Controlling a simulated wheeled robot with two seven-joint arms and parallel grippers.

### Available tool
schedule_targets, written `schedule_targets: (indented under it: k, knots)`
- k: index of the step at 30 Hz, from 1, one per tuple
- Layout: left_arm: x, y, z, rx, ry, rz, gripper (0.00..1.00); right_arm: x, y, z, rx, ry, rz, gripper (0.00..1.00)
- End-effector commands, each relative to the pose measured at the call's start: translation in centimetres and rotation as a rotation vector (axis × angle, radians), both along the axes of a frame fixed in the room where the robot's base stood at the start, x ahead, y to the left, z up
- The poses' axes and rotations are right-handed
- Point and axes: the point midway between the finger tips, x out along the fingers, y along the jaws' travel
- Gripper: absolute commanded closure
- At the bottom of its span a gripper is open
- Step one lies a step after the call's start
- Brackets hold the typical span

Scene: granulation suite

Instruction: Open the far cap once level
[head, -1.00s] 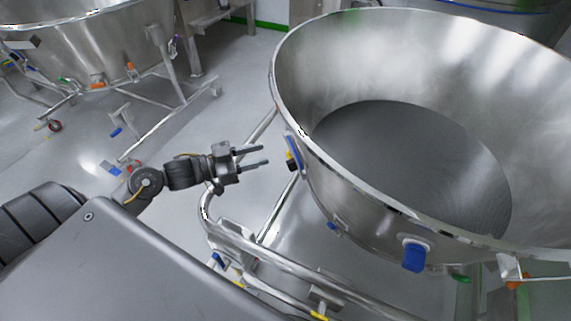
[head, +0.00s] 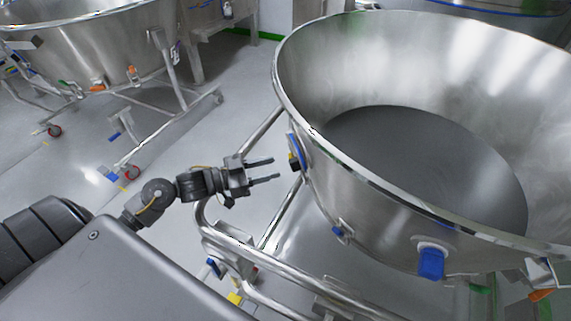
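A large steel bowl (head: 390,215) on a tubular frame fills the right side of the head view. Which one is the far cap I cannot tell for certain. My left gripper (head: 277,169) is open and empty, its two fingers pointing right at the left-side fitting, with a small gap between. My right gripper is out of view.
The bowl's tubular frame (head: 225,240) runs below and beside my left gripper. A second steel bowl (head: 85,45) on a wheeled frame stands at the back left. Grey floor (head: 165,225) is clear between them.

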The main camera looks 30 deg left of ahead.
Motion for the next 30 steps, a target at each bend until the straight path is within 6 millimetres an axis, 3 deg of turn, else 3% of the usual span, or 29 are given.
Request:
schedule_targets:
  k: [9,20,30]
  knots:
    - [3.4,-3.0,0.1,-0.001,-0.002,0.001,0.62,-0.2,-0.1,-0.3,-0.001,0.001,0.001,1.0]
    - [3.9,-3.5,0.0,0.0,0.0,0.0,0.62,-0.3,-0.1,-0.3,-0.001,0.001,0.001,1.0]
    - [3.9,-3.5,0.0,0.0,0.0,0.0,1.0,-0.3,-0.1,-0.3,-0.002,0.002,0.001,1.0]
